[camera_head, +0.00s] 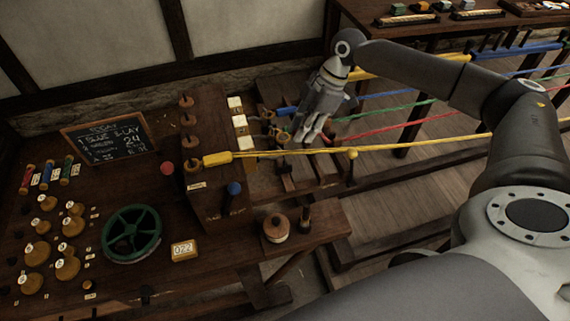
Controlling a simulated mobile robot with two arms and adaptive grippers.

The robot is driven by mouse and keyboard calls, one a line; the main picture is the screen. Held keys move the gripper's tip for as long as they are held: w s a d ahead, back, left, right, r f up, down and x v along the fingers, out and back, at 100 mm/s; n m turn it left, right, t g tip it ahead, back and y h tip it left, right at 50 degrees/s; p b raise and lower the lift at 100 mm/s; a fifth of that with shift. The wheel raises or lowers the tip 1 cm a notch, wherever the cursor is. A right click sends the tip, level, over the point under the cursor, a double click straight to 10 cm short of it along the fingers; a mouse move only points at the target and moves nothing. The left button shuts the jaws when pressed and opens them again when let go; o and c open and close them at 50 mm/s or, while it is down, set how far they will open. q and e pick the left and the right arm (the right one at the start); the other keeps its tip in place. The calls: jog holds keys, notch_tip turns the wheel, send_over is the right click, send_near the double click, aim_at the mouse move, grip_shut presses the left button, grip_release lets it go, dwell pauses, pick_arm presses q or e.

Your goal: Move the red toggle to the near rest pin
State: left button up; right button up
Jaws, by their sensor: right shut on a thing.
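My right gripper (311,136) reaches in from the right and points down over the wooden rails beside the board. It is shut where the red rope (380,129) ends, on what appears to be the red toggle; the fingers hide most of it. The blue toggle (288,112) lies just left of the gripper. The yellow toggle (217,159) lies further left, against the upright wooden board. Several small pegs and posts stand around the rails; I cannot tell which is the near rest pin. My left gripper is not in view.
Yellow rope (420,145) and green rope (400,108) stretch to the right near the gripper. A wooden bench holds a green handwheel (131,233), a numbered block (184,249), a spool (276,229) and a chalkboard (108,138). A side table (430,28) stands at the back right.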

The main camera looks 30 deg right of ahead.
jog(key=shift+s+a+f, duration=0.25)
jog(key=shift+s+f, duration=0.35)
jog(key=shift+f, duration=0.3)
jog(key=shift+s+a+f, duration=0.2)
jog(key=shift+s+f, duration=0.4)
jog(key=shift+f, duration=0.25)
jog(key=shift+f, duration=0.15)
jog(key=shift+f, duration=0.2)
jog(key=shift+f, duration=1.45)
jog(key=shift+f, duration=0.1)
jog(key=o, duration=1)
jog(key=shift+c, duration=0.2)
